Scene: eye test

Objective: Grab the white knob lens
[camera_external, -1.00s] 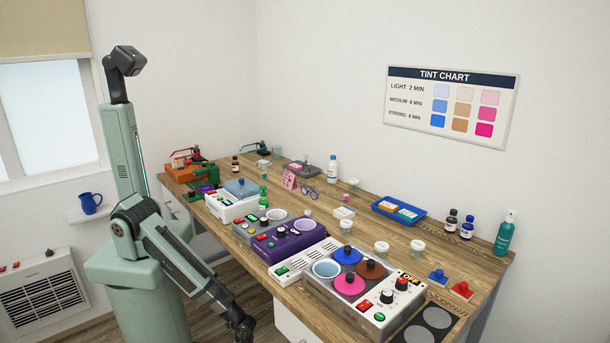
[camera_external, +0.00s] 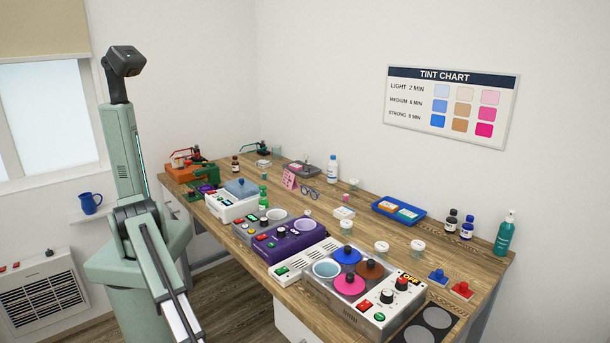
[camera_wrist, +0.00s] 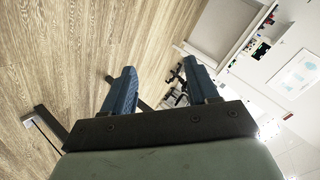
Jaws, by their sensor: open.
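I cannot surely tell which thing is the white knob lens. Several small clear pieces with white tops stand on the wooden table; one white-topped piece (camera_external: 346,225) is behind the white panel, another white-topped piece (camera_external: 382,247) is to its right, and a third white-topped piece (camera_external: 418,246) is further right. My gripper (camera_wrist: 160,82) is open and empty in the wrist view, its two blue fingers apart, facing the floor and room. In the external view my forearm runs down out of the bottom edge, so the gripper is hidden there, away from the tabletop.
Small blue and red knobbed pieces lie at the right. The floor beside the table is clear.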

